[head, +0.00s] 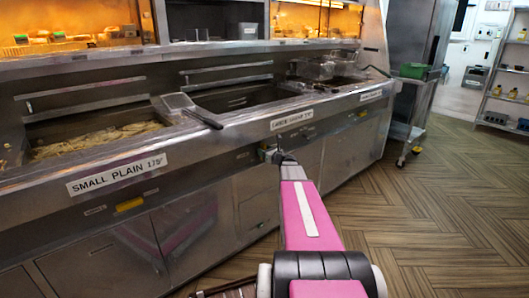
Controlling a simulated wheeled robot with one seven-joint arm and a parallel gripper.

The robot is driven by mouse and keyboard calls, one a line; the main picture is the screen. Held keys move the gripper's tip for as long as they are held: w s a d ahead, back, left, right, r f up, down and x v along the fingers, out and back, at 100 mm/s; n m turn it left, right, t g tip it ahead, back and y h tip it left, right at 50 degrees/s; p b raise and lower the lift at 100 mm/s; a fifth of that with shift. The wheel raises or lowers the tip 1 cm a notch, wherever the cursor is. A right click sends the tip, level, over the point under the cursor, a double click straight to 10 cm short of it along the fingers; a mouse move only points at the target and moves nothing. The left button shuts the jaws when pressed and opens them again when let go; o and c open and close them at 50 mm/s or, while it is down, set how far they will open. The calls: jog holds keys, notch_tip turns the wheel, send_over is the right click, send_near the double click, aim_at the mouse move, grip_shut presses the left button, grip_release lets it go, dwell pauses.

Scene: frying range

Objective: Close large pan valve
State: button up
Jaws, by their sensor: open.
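The large pan (250,97) is the dark, open middle pan of the steel frying range, with a white label (293,119) on the front edge below it. My gripper (276,155) is at the end of my pink arm, close to the range front just under that label. It is open. A small metal fitting (266,152), which looks like the valve, sits at the fingertips. I cannot tell whether the fingers touch it or how its handle is turned, as the gripper partly covers it.
The small pan (100,138) at left holds pale fried food, and a basket with a black handle (190,108) rests beside it. The wooden floor (440,200) at right is clear.

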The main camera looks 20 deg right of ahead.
grip_shut()
jog(key=shift+n, duration=0.3)
jog(key=n, duration=0.3)
jog(key=shift+s+a+n, duration=0.15)
jog(key=shift+a+n, duration=0.1)
jog(key=shift+n, duration=0.05)
jog(key=n, duration=0.4)
jog(key=shift+s+a+f+n, duration=0.1)
jog(key=shift+a+f+n, duration=0.15)
jog(key=shift+n, duration=0.05)
jog(key=n, duration=0.4)
jog(key=shift+a+f, duration=0.15)
jog(key=shift+f, duration=0.05)
jog(key=shift+f+n, duration=0.15)
jog(key=shift+n, duration=1.1)
jog(key=shift+f+n, duration=0.15)
jog(key=shift+n, duration=1.1)
jog(key=shift+a, duration=0.1)
